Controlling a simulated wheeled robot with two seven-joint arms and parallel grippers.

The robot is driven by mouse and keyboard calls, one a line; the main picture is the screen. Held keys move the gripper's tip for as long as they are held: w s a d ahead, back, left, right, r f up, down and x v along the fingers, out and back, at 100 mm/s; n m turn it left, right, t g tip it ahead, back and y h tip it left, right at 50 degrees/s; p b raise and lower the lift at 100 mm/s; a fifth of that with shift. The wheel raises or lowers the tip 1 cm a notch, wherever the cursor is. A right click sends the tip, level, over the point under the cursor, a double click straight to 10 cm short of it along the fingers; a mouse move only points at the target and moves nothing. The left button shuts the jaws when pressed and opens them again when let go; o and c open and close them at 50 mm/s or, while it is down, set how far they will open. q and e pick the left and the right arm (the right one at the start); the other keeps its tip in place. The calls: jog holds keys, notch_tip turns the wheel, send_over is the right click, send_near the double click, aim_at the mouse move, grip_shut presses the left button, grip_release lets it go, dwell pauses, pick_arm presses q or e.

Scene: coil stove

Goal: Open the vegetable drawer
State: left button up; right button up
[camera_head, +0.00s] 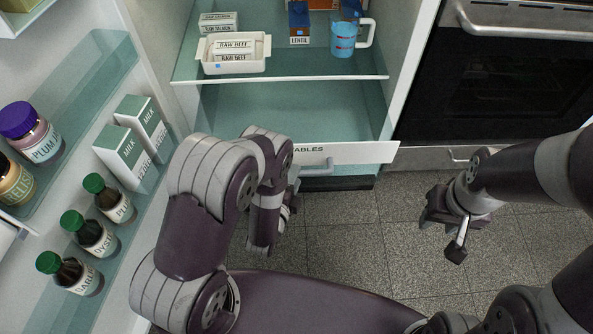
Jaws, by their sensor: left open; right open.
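The vegetable drawer (350,153) is at the bottom of the open fridge, with a white front whose label is partly hidden by my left arm. A teal space shows behind the front; I cannot tell how far the drawer is pulled out. Its handle (318,170) shows below the label, with the left end hidden. My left gripper (287,207) is open beside the handle's left end, mostly hidden by my wrist; I cannot tell whether it touches the handle. My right gripper (447,230) is open and empty, over the floor at right, apart from the drawer.
The fridge door (75,190) stands open at left, its shelves holding bottles, a jar and milk cartons (123,155). The shelf (300,77) above the drawer holds a white tray (266,48), a lentil box (299,22) and a blue jug (344,38). An oven (500,80) stands right. Floor (345,235) is clear.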

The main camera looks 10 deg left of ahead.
pick_arm(q)
jog(key=p+v, duration=0.1)
jog(key=v, duration=0.9)
jog(key=shift+p, duration=0.4)
jog(key=shift+s, duration=0.1)
